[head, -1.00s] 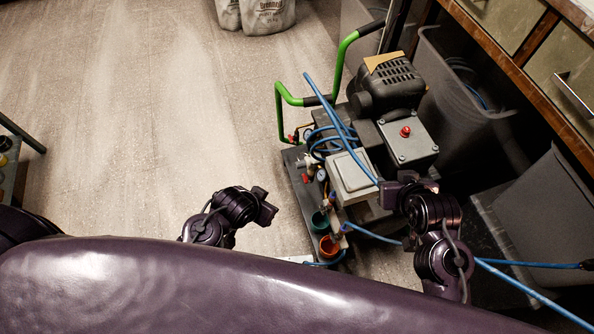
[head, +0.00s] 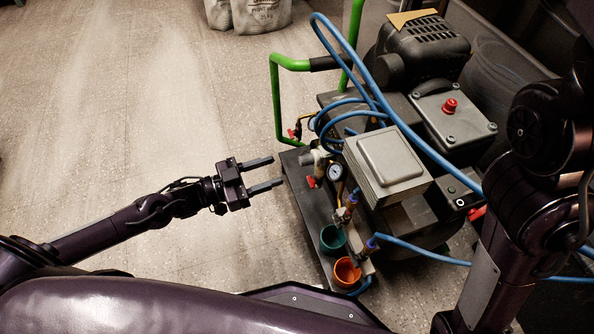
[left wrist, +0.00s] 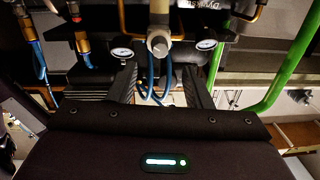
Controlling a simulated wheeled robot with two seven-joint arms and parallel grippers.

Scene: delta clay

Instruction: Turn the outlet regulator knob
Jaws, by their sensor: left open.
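The outlet regulator knob looks to be the pale grey round knob (head: 312,157) on the near left side of the compressor, beside a small dial gauge (head: 335,172). In the left wrist view the knob (left wrist: 158,45) faces the camera, centred between two gauges. My left gripper (head: 277,172) is open and empty. It points right at the knob with its fingers a short way off. In the left wrist view the left gripper's fingers (left wrist: 160,68) stand on either side below the knob, apart from it. My right arm shows at the right, but its gripper is out of view.
A blue hose (head: 385,105) loops over the compressor. A green handle (head: 277,95) rises behind the knob. Teal (head: 332,238) and orange (head: 346,271) cups sit at the near end. A red valve lever (head: 311,181) is just below the knob. Floor on the left is clear.

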